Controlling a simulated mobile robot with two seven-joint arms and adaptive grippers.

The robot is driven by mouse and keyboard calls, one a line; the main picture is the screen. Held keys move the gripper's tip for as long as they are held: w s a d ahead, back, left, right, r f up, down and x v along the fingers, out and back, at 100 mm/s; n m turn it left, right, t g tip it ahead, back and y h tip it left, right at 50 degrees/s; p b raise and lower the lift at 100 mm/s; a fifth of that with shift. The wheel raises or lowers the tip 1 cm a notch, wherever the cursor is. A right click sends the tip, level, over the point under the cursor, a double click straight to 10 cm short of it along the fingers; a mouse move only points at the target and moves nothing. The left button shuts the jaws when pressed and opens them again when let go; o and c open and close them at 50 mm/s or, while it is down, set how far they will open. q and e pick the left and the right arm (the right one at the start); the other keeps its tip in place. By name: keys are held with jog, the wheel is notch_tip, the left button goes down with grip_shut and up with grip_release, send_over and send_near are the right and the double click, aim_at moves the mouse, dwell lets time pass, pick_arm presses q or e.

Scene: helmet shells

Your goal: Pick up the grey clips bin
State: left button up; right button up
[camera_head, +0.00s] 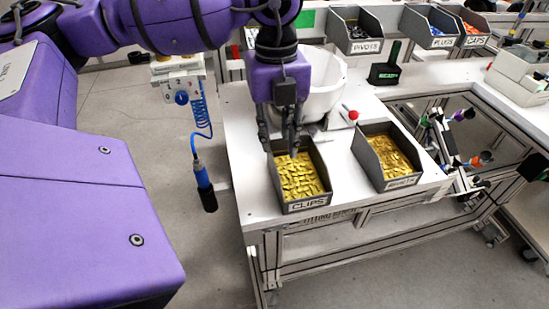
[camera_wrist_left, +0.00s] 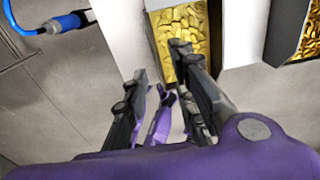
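The grey clips bin (camera_head: 308,205) is an open-topped tray full of gold clips, with a CLIPS label on its front wall. It stands upright at the front left of the white table. My left gripper (camera_head: 281,150) points down over the bin's back end, its fingers apart. In the left wrist view the fingers (camera_wrist_left: 163,62) are spread near one end of the bin (camera_wrist_left: 215,30), with gold clips (camera_wrist_left: 180,32) just beyond one fingertip. I cannot tell whether a finger touches the bin. My right gripper is not in view.
A second grey bin (camera_head: 402,183) of gold parts stands to the right, with a gap of bare table between. A white round vessel (camera_head: 323,85) is close behind my gripper. A blue tool (camera_head: 203,180) hangs by a coiled cord left of the table. A pivots bin (camera_head: 365,46) stands behind.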

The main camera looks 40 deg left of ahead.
pick_arm(q)
jog(key=f, duration=0.4)
jog(key=a+f, duration=0.1)
jog(key=f, duration=0.2)
jog(key=shift+w+p, duration=0.1)
jog(key=shift+p, duration=0.25)
grip_shut()
